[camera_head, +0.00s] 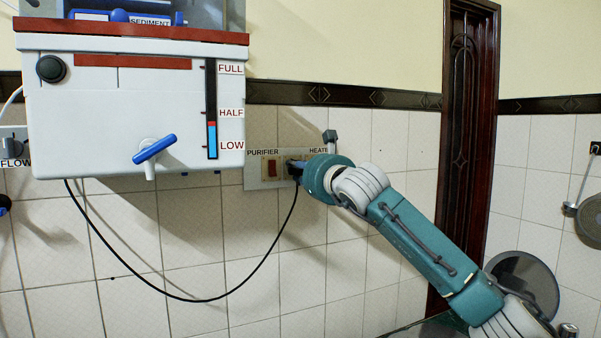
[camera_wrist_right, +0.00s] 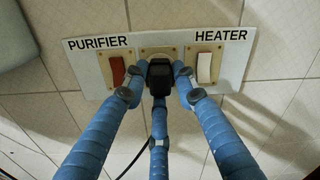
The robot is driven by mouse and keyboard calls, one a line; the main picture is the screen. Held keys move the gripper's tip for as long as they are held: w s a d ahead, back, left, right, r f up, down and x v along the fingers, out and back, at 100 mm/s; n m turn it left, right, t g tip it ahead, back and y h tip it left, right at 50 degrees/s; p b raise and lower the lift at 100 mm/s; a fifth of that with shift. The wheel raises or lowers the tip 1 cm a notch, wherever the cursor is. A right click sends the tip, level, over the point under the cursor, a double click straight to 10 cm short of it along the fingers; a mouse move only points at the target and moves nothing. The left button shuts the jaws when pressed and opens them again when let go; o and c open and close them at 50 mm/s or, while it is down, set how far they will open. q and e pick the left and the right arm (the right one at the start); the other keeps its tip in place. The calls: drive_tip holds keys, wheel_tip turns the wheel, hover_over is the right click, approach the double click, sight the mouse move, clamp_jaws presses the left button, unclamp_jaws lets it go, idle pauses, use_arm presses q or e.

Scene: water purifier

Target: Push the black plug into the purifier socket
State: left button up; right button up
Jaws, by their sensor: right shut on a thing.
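The black plug (camera_wrist_right: 160,76) is in the grip of my right gripper (camera_wrist_right: 158,92), with blue fingers on both sides and below. It is in front of the cream socket plate (camera_wrist_right: 152,53), between the red PURIFIER switch (camera_wrist_right: 117,68) and the white HEATER switch (camera_wrist_right: 205,67). The plug hides most of the socket, so I cannot tell how far in it is. In the head view my right gripper (camera_head: 297,170) is at the white switch panel (camera_head: 254,183). My left gripper is not in view.
The white water purifier (camera_head: 120,120) hangs on the wall left of the panel. A black cord (camera_head: 190,299) droops from under it to the plug. A dark wooden door (camera_head: 467,130) stands at right.

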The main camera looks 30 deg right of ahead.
drive_tip(key=shift+b, duration=0.4)
idle(0.7)
drive_tip(key=shift+w, duration=0.55)
idle(0.3)
drive_tip(key=o, duration=1.2)
drive_tip(key=shift+c, duration=0.2)
drive_tip(key=shift+s, duration=0.2)
drive_tip(key=s, duration=1.1)
drive_tip(key=shift+s+a, duration=0.35)
